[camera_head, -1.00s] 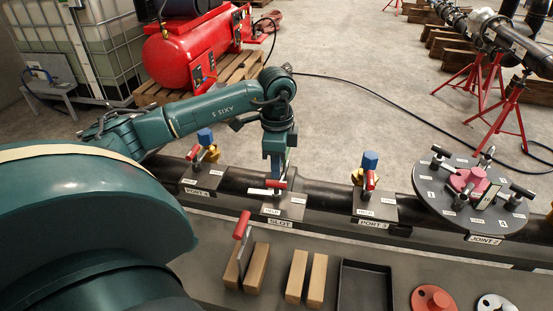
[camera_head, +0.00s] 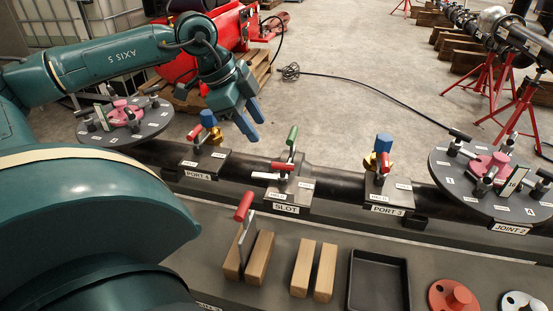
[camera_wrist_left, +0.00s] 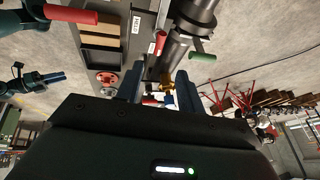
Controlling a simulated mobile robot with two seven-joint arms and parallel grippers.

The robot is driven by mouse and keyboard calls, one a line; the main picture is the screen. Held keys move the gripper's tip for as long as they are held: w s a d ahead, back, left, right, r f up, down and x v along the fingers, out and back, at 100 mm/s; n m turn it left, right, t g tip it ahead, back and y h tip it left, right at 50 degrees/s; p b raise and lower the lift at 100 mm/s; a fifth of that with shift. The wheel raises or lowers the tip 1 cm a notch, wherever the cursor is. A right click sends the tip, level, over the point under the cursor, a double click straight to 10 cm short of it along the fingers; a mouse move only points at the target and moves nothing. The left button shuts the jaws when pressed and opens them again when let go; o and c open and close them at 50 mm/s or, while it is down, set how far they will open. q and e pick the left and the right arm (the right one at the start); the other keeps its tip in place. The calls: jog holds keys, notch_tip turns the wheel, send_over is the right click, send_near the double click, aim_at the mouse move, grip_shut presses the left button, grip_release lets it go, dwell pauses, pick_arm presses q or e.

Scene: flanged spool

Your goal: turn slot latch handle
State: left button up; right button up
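The slot plate (camera_head: 297,199) sits on the dark pipe with a label in front. A green handle (camera_head: 292,136) stands upright on it, and a red handle (camera_head: 283,166) lies roughly level below it. The green handle also shows in the left wrist view (camera_wrist_left: 202,57). My left gripper (camera_head: 248,128) is open and empty, above and to the left of the slot, apart from both handles. Its two blue fingers (camera_wrist_left: 159,88) are spread in the left wrist view. What looks like my right gripper (camera_wrist_left: 58,77) is small at that view's left edge; its opening is unclear.
Port 4 (camera_head: 204,165) is left of the slot and port 3 (camera_head: 388,190) right, each with a red handle and blue cap. A red-handled plate (camera_head: 246,238) stands between wooden blocks in front. A black tray (camera_head: 378,282) lies at front right. Space above the pipe is open.

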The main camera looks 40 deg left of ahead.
aim_at(276, 164)
pick_arm(q)
jog(key=x, duration=1.1)
jog(key=shift+w+f, duration=0.2)
jog(key=shift+f, duration=0.1)
grip_shut()
